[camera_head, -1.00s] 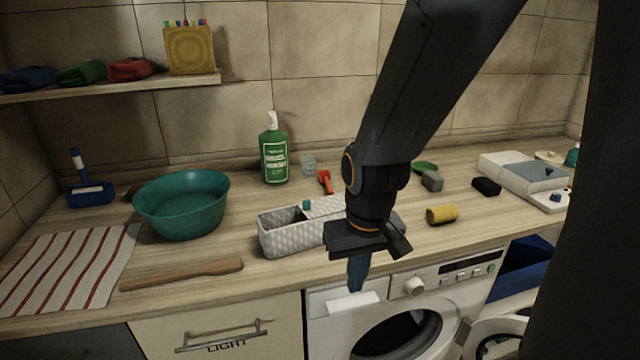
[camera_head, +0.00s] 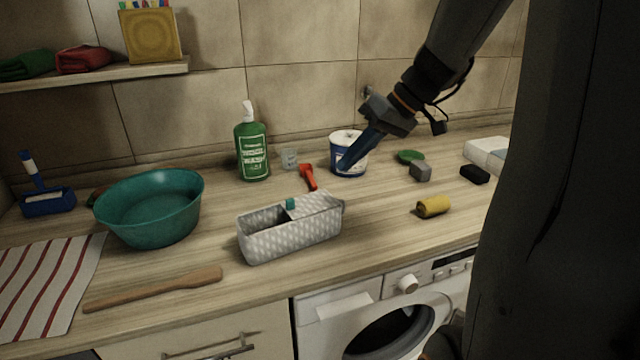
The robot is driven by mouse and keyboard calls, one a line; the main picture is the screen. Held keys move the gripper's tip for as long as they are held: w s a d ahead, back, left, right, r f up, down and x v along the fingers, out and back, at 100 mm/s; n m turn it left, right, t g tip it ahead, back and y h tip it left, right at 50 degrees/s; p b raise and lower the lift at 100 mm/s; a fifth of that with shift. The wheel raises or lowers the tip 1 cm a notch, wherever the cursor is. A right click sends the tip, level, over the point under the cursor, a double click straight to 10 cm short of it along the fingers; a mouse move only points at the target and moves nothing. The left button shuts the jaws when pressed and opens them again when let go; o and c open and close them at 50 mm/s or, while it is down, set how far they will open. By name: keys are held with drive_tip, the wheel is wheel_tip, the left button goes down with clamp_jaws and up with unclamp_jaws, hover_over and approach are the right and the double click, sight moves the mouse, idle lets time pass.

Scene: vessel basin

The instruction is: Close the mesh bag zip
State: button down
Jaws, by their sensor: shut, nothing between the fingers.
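The mesh bag (camera_head: 295,235) is a grey-white, box-shaped bag with a diamond pattern, standing on the wooden counter in the middle of the view. Its top is open at the left and covered at the right. A small teal zip pull (camera_head: 291,203) sits on the top edge near the middle, where the cover begins. My gripper (camera_head: 346,169) is shut and empty. It points down and left in front of the white and blue tub, behind and right of the bag, apart from the bag. Whether it touches the tub I cannot tell.
The white and blue tub (camera_head: 350,140), a red tool (camera_head: 308,177), a glass (camera_head: 289,158) and a green bottle (camera_head: 252,150) stand behind the bag. A teal bowl (camera_head: 152,215) is left, a wooden stick (camera_head: 155,289) front left, a yellow roll (camera_head: 433,207) right.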

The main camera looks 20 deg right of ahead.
drive_tip(key=p, duration=0.3)
approach(308, 207)
drive_tip(key=w+f, duration=0.1)
drive_tip(key=w+a+f, duration=0.1)
drive_tip(key=w+f, duration=0.1)
drive_tip(key=shift+w+f, duration=0.1)
drive_tip(key=shift+f, duration=0.05)
drive_tip(key=shift+a+f+p, duration=0.2)
drive_tip(key=shift+a+p, duration=0.2)
drive_tip(key=shift+a, duration=0.7)
drive_tip(key=shift+a+f+p, duration=0.15)
drive_tip(key=shift+a+p, duration=0.25)
drive_tip(key=shift+a, duration=0.65)
